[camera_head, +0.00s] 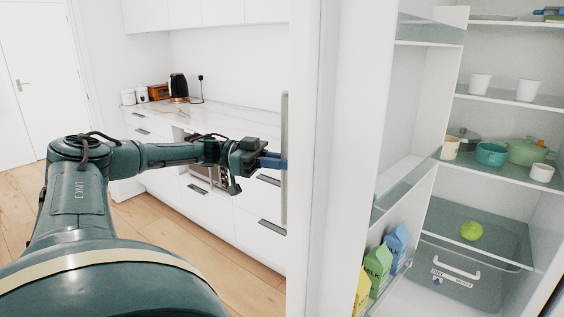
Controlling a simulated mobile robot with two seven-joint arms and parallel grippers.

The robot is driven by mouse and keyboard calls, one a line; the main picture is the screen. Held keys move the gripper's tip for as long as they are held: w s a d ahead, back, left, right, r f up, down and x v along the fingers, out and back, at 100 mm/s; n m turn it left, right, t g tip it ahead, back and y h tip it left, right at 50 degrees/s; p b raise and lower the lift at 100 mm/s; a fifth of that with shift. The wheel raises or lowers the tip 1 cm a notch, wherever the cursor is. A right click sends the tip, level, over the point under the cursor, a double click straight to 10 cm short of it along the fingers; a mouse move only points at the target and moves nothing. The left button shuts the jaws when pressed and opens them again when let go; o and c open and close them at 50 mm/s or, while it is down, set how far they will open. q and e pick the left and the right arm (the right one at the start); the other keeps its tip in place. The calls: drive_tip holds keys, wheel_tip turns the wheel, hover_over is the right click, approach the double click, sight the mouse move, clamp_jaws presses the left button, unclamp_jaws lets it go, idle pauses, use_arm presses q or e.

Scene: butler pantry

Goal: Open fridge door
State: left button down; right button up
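The fridge door (341,120) is a tall white panel that stands open, with its shelved inner side facing the fridge interior (490,65). A long grey vertical handle (285,120) runs along the door's outer side. My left gripper (273,161) reaches in from the left, its blue fingers at the handle. The fingers overlap each other in this view, so I cannot tell whether they are closed around the handle or only beside it. My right gripper is not in view.
Milk cartons (378,268) stand in a low door shelf. Cups, pots and a green apple (471,230) sit on the fridge shelves above a drawer (450,275). Behind my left arm is a white counter (232,117) with a black kettle (178,86). Wooden floor (165,222) lies between.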

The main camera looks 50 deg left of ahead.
use_arm(q)
drive_tip(key=shift+w+r, duration=0.1)
drive_tip(key=shift+r, duration=0.1)
drive_tip(key=c, duration=1.5)
unclamp_jaws()
drive_tip(key=shift+w+f, duration=0.1)
drive_tip(key=shift+f, duration=0.05)
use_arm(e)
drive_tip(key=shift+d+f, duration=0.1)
